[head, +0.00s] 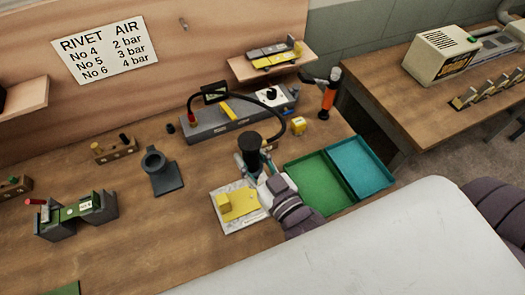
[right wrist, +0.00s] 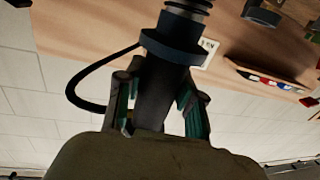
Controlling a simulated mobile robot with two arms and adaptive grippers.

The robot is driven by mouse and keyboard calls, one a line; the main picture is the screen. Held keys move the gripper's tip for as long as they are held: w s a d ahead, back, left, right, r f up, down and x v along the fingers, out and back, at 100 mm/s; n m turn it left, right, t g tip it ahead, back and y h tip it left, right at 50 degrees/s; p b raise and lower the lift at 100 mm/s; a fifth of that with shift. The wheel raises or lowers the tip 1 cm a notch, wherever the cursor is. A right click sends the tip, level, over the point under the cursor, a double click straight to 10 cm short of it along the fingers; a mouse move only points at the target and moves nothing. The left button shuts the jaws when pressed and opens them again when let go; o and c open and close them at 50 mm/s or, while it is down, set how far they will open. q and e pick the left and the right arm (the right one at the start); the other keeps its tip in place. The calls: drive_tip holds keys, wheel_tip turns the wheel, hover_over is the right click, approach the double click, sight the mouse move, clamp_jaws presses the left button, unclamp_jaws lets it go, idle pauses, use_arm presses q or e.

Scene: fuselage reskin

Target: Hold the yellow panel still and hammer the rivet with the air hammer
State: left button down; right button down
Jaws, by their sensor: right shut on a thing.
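My right gripper (head: 254,166) is shut on the dark air hammer (head: 250,141), whose black hose leads back to a grey unit. In the right wrist view the two green-lined fingers (right wrist: 164,105) are on either side of the air hammer's dark body (right wrist: 155,90), below a blue-grey collar. The yellow panel (head: 243,208) lies on a pale plate (head: 238,227) on the bench, with a yellow block (head: 223,202) at its left. My right gripper is beside the panel's upper right. I cannot make out the rivet or the hammer's tip. My left gripper is not in view.
A green tray (head: 318,183) and a teal tray (head: 360,168) lie right of the gripper. The grey unit (head: 220,122) stands behind. A dark holder (head: 162,172) and a grey stand (head: 75,216) are at left. A sign (head: 104,50) lists rivet numbers and air pressures.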

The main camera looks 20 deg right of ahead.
drive_tip(key=shift+w+a+r, duration=0.25)
drive_tip(key=shift+a, duration=0.15)
drive_tip(key=shift+s+d+r, duration=0.1)
drive_tip(key=shift+s+d, duration=0.1)
drive_tip(key=shift+s, duration=0.05)
drive_tip(key=shift+w+p, duration=0.15)
drive_tip(key=shift+p, duration=0.2)
drive_tip(key=shift+a+f+b, duration=0.1)
drive_tip(key=shift+f+b, duration=0.2)
drive_tip(key=shift+f, duration=0.3)
drive_tip(key=shift+f+b, duration=0.35)
drive_tip(key=shift+f, duration=0.5)
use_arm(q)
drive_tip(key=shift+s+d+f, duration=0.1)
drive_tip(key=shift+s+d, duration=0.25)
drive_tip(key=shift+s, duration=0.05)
use_arm(e)
drive_tip(key=shift+f, duration=0.15)
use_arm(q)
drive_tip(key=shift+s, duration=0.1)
